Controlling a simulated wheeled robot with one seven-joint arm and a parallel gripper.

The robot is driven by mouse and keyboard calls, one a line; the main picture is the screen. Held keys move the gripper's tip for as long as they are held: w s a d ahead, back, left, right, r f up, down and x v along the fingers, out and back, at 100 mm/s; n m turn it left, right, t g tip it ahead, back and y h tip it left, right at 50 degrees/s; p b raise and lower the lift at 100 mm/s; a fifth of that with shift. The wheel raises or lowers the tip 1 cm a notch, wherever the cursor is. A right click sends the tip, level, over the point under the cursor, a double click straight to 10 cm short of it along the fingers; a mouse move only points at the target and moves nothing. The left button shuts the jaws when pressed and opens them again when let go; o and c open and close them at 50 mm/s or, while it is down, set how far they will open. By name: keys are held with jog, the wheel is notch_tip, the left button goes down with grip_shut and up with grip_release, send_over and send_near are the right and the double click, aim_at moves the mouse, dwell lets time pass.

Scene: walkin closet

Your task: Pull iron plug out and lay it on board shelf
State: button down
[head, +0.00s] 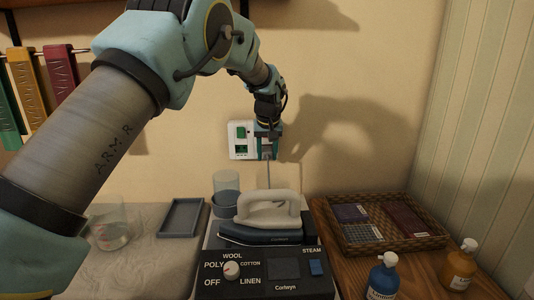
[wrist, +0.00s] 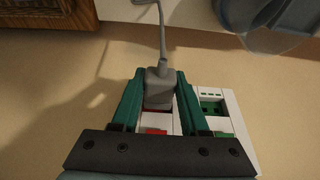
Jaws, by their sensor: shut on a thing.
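The grey iron plug (wrist: 158,88) is between the green fingers of my gripper (wrist: 160,80), which is shut on it in the wrist view. The white wall socket plate (wrist: 240,128) lies right behind the plug; it also shows in the head view (head: 234,150). I cannot tell whether the plug's pins are in the socket. In the head view my gripper (head: 267,152) is at the plate's right side, and the grey cord (head: 268,174) hangs down toward the iron (head: 268,214). The iron rests on its dark station (head: 284,286). A shallow grey tray (head: 181,217) lies on the board's left part.
A wicker tray (head: 424,207) with folded cloths and blue (head: 383,278) and amber bottles (head: 461,264) stand on the wooden top at right. Cloths hang at left. The pale board cover (head: 150,265) is partly clear.

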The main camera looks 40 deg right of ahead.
jog(key=shift+s+a+b, duration=1.3)
jog(key=shift+s+a, duration=0.2)
jog(key=shift+s, duration=0.3)
jog(key=shift+s, duration=0.1)
dwell(0.5)
